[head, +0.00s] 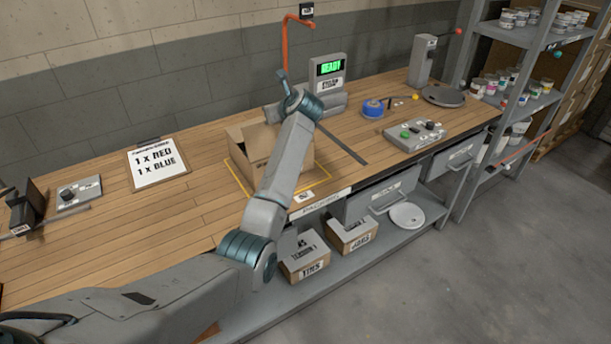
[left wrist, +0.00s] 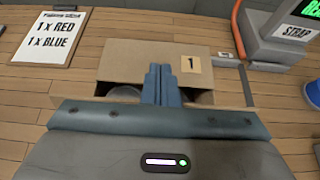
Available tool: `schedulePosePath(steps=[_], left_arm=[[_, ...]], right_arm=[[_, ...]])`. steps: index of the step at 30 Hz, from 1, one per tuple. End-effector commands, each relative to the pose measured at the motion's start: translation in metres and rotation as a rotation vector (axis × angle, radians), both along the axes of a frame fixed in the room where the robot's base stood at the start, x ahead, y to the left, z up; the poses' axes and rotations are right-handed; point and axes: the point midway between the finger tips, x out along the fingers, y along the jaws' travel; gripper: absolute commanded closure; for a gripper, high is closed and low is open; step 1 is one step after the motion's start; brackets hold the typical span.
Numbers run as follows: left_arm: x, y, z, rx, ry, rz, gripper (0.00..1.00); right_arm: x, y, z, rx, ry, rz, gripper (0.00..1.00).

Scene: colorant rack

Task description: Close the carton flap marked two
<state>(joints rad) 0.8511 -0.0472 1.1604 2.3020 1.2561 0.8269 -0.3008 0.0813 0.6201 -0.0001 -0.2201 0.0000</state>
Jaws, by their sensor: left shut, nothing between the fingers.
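The open brown carton (head: 259,146) stands on the bench inside a yellow outline, partly hidden behind my left arm in the head view. In the left wrist view the flap marked 1 (left wrist: 150,66) lies across the carton's far part. Below its edge are a dark gap and part of a round thing (left wrist: 125,91) inside. No mark 2 is readable in either view. My left gripper (left wrist: 161,70) is shut and empty, its fingers upright in the picture in front of the carton's middle; contact cannot be told. My right gripper is not in view.
The order sheet (head: 158,164) lies left of the carton. The strap machine with its READY screen (head: 330,68) and an orange post (head: 285,45) stand behind. A blue tape roll (head: 373,108) and button panel (head: 417,134) are to the right.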

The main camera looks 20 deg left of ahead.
Motion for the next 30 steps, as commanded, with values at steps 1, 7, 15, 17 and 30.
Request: schedulePosePath(steps=[1, 7, 15, 17, 30], left_arm=[[0.000, 0.000, 0.000, 0.000, 0.000, 0.000, 1.00], [0.000, 0.000, 0.000, 0.000, 0.000, 0.000, 1.00], [0.000, 0.000, 0.000, 0.000, 0.000, 0.000, 1.00], [0.000, 0.000, 0.001, 0.000, 0.000, 0.000, 1.00], [0.000, -0.001, 0.017, -0.001, 0.001, 0.000, 1.00]], right_arm=[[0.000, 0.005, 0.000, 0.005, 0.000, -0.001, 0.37], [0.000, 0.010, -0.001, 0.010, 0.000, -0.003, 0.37], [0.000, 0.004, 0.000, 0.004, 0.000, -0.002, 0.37], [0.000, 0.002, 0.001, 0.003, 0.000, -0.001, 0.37], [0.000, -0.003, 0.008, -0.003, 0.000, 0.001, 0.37]])
